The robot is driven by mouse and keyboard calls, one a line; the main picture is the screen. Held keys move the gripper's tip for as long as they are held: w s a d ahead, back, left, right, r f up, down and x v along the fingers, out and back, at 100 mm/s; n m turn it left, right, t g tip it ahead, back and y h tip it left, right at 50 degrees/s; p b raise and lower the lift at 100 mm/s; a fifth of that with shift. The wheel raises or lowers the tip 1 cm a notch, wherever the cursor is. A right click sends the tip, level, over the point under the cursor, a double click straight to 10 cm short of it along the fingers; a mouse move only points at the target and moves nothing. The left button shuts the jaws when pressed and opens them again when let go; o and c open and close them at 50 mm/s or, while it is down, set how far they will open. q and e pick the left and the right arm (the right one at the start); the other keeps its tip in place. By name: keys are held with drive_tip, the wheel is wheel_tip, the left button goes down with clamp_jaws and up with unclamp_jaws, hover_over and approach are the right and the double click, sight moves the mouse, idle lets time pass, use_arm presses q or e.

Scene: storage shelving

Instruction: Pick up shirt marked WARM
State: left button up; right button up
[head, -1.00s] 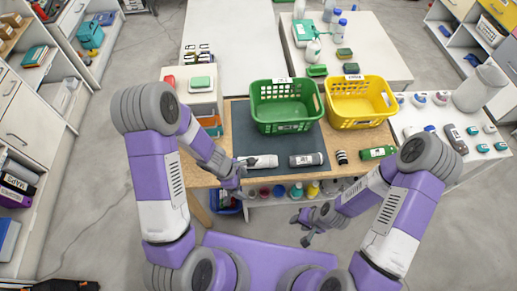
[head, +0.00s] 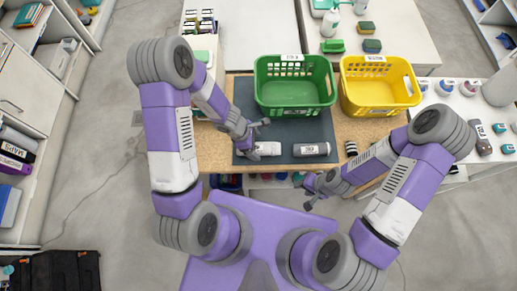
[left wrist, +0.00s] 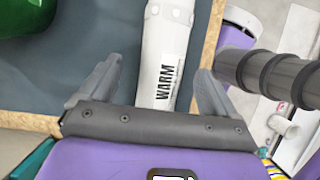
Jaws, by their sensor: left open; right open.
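The rolled white shirt marked WARM (left wrist: 165,45) lies on the dark mat (head: 243,105); in the head view, the shirt (head: 268,149) is partly covered by my left gripper. My left gripper (head: 259,138) is open at the shirt's left end. In the left wrist view, the shirt runs up between the spread fingers of that gripper (left wrist: 156,78), with a gap on each side. My right gripper (head: 309,195) is open and empty, in front of the table's near edge.
A green basket (head: 294,93) and a yellow basket (head: 380,93) stand behind. A small striped item (head: 351,149) lies farther right. A side table with small items stands right.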

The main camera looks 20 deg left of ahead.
use_arm(q)
drive_tip(key=shift+b+x, duration=0.35)
drive_tip(key=shift+x, duration=0.55)
drive_tip(key=shift+r, duration=0.1)
use_arm(e)
drive_tip(key=shift+f, duration=0.65)
use_arm(q)
drive_tip(key=c, duration=1.2)
drive_tip(key=shift+c, duration=0.2)
drive_tip(key=shift+r, duration=0.15)
use_arm(e)
drive_tip(key=shift+r, duration=0.1)
